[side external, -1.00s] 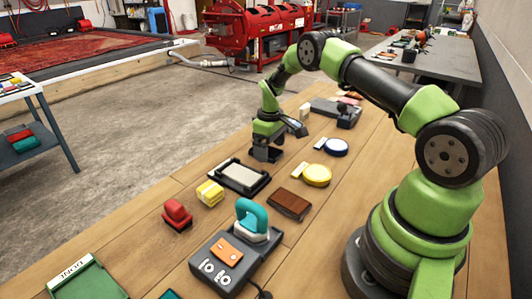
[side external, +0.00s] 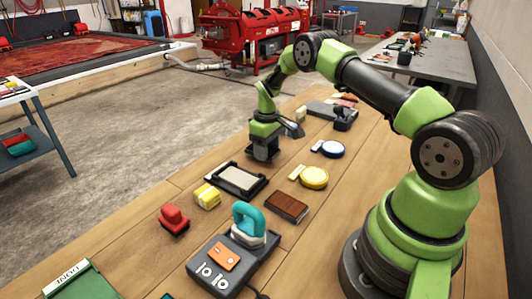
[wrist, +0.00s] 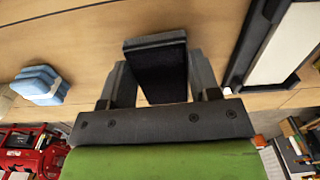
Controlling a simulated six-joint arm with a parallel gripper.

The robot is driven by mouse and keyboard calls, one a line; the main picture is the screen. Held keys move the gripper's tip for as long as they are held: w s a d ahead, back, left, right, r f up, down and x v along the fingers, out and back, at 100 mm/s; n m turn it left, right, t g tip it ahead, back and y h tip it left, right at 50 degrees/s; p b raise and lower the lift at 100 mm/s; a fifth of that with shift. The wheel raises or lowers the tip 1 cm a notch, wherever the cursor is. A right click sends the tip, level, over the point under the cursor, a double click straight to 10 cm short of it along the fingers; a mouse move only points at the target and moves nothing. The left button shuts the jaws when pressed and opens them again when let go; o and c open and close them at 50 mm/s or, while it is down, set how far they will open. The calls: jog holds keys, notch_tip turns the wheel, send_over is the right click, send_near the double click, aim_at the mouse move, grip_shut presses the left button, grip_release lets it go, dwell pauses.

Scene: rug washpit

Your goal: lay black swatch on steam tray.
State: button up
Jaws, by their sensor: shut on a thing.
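The black swatch (wrist: 158,70) is between the two fingers of my gripper (wrist: 158,85) in the wrist view, where it shows as a dark flat-faced piece with a grey edge. My gripper (side external: 262,153) is shut on it, above the wooden table just behind the tray in the side view. The swatch is hard to make out there. What looks like the steam tray (side external: 262,183), a black frame around a pale pad, lies in front of the gripper. Its black rim (wrist: 250,45) shows at the right of the wrist view, apart from the swatch.
A yellow block (side external: 207,195), a red block (side external: 173,219), a brown block (side external: 288,206) and a yellow round piece (side external: 314,177) lie around the tray. A teal-handled iron (side external: 247,218) stands nearer the camera. A light-blue stack (wrist: 40,85) shows at left in the wrist view.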

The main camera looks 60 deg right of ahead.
jog(key=r, duration=0.5)
jog(key=a+r, duration=0.1)
jog(key=r, duration=0.1)
jog(key=shift+r, duration=0.35)
send_near(243, 179)
jog(key=shift+d+f+m, duration=0.15)
jog(key=shift+d+m, duration=0.15)
jog(key=shift+a+f, duration=0.1)
jog(key=shift+a, duration=0.2)
jog(key=shift+a+f, duration=0.1)
jog(key=shift+f, duration=2.75)
jog(key=shift+f, duration=0.45)
jog(key=o, duration=1.3)
jog(key=shift+c, duration=0.2)
